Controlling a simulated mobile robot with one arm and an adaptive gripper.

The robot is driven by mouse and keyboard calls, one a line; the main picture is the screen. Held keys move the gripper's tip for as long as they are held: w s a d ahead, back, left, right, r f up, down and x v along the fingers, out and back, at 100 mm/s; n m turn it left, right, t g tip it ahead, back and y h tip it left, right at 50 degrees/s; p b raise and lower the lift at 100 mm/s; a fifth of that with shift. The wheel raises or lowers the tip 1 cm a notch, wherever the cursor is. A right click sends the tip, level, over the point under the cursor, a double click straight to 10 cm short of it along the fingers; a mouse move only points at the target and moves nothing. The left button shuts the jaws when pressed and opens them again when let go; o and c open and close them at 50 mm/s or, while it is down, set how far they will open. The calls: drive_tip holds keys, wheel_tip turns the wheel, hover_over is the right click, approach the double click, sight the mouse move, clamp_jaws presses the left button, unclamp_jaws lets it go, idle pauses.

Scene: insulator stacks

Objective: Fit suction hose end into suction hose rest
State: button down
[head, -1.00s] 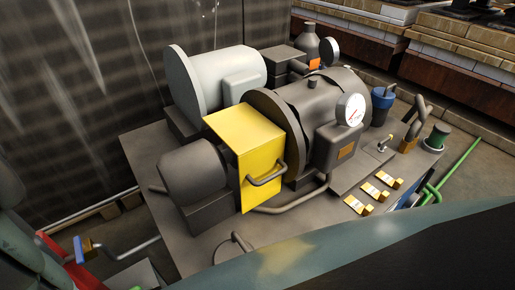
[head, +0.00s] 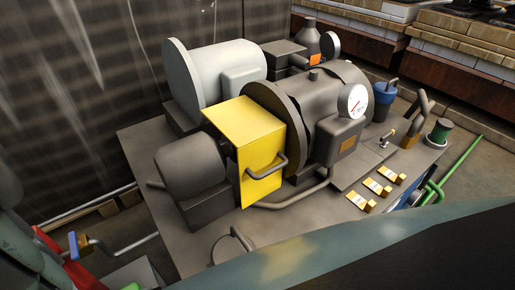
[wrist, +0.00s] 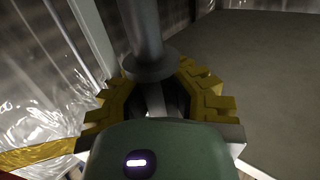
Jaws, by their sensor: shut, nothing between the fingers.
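I cannot tell for sure which part is the suction hose end or its rest. In the wrist view, a grey upright rod with a round flange (wrist: 150,66) stands beyond yellow blocky parts, which look like my gripper (wrist: 155,88) and spread to both sides. My gripper is shut with nothing held; its fingertips are partly hidden behind a green rounded housing with a small light. My gripper does not show in the head view. There, a dark bent piece (head: 420,112) stands upright at a small brass-coloured block (head: 411,140) near the machine base's right end.
A grey base plate (head: 225,238) carries dark cylinders, a yellow box (head: 260,172) and a gauge (head: 354,101). A striped wall and brick stacks close the back.

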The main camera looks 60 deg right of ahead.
drive_tip(key=shift+f+b, duration=1.4)
drive_tip(key=shift+f, duration=0.1)
drive_tip(key=c, duration=1.7)
unclamp_jaws()
drive_tip(key=o, duration=0.6)
drive_tip(key=shift+o, duration=0.2)
drive_tip(key=shift+r, duration=0.1)
wheel_tip(320, 180, up, 10)
